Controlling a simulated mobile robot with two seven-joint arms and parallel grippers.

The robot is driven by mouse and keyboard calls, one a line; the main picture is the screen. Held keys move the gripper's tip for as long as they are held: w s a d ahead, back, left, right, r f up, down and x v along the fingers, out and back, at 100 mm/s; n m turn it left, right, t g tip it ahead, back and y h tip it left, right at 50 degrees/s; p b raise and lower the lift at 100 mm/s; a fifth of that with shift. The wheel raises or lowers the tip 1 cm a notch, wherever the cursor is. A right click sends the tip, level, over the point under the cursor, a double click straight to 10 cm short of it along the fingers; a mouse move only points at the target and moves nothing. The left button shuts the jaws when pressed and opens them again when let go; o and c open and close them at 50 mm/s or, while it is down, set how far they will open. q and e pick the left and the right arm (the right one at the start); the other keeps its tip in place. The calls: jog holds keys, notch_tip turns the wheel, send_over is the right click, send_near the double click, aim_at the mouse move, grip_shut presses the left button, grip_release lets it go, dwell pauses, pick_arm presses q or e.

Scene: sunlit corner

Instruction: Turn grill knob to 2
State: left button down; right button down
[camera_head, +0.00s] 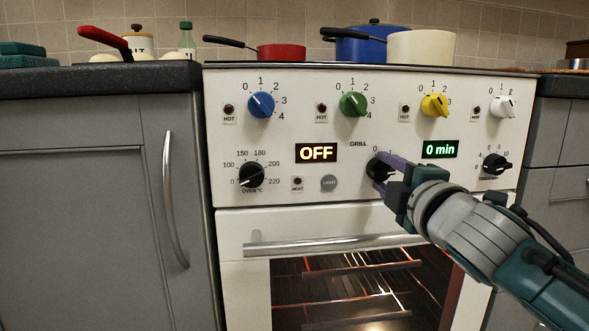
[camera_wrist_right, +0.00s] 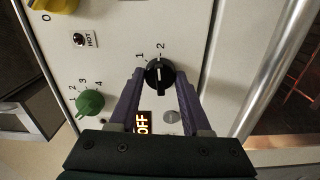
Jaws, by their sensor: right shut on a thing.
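The black grill knob (camera_head: 378,170) sits on the white cooker panel under the GRILL label, partly hidden by my right gripper in the head view. My right gripper (camera_head: 388,168) reaches it from the lower right with its purple fingers. In the right wrist view the fingers lie on either side of the knob (camera_wrist_right: 160,75), shut on it. The marks 1 and 2 show beyond the knob there, and its pale pointer line looks roughly aimed at the 2. A display (camera_head: 316,152) left of the knob reads OFF. My left gripper is not in view.
Blue, green, yellow and white knobs line the panel above. The oven knob (camera_head: 251,175) is at left, the timer knob (camera_head: 496,164) at right. The oven door handle (camera_head: 325,243) runs below. Pots, including a red pan (camera_head: 281,52), stand on the hob.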

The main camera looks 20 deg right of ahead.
jog(key=shift+m, duration=0.7)
jog(key=shift+c, duration=1.8)
grip_release()
jog(key=shift+s+a, duration=0.1)
jog(key=shift+s, duration=0.15)
jog(key=p+v, duration=0.3)
jog(key=v, duration=0.6)
jog(key=shift+s, duration=0.2)
